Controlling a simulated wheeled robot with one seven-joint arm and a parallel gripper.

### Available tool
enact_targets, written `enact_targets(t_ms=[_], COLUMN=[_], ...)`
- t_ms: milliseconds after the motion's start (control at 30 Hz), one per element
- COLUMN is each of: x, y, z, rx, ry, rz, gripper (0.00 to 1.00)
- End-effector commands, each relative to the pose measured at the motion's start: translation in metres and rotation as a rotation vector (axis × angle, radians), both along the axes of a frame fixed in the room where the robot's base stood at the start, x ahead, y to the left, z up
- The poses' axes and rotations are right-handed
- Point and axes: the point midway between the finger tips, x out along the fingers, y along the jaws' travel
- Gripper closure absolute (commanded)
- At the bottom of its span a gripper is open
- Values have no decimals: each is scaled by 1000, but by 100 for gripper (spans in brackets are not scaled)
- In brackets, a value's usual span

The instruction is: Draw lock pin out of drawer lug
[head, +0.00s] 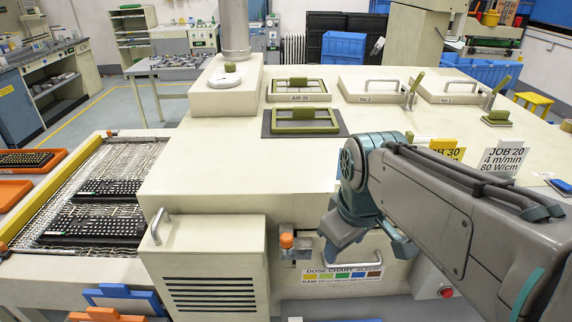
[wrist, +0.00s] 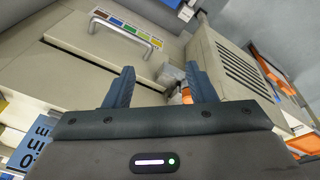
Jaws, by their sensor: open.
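The lock pin shows as an orange knob (head: 287,241) on a small metal drawer lug (head: 297,254), at the left end of the drawer front. In the wrist view the orange pin (wrist: 186,96) is partly hidden by my right finger, and the grey lug (wrist: 172,77) shows between the fingers. My gripper (wrist: 158,70) is open, with nothing seen held between its two blue-grey fingers. The pin lies close to the right finger; I cannot tell whether they touch. The drawer handle (wrist: 124,29) is up and left in the wrist view. My arm partly covers the drawer in the head view.
A louvred box (head: 212,265) with a side handle (head: 158,225) stands left of the pin. A dose chart (head: 343,273) is on the machine's front. A red button (head: 446,292) is to the right. Keyboards lie on the conveyor (head: 30,225) at left.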

Motion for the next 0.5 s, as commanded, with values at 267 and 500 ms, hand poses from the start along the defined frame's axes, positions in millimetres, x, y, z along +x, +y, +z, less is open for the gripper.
enact_targets(t_ms=[267, 500], x=[52, 79], y=[51, 84], z=[46, 68], rx=[-120, -160], ry=[105, 159], rz=[764, 1265], gripper=[49, 49])
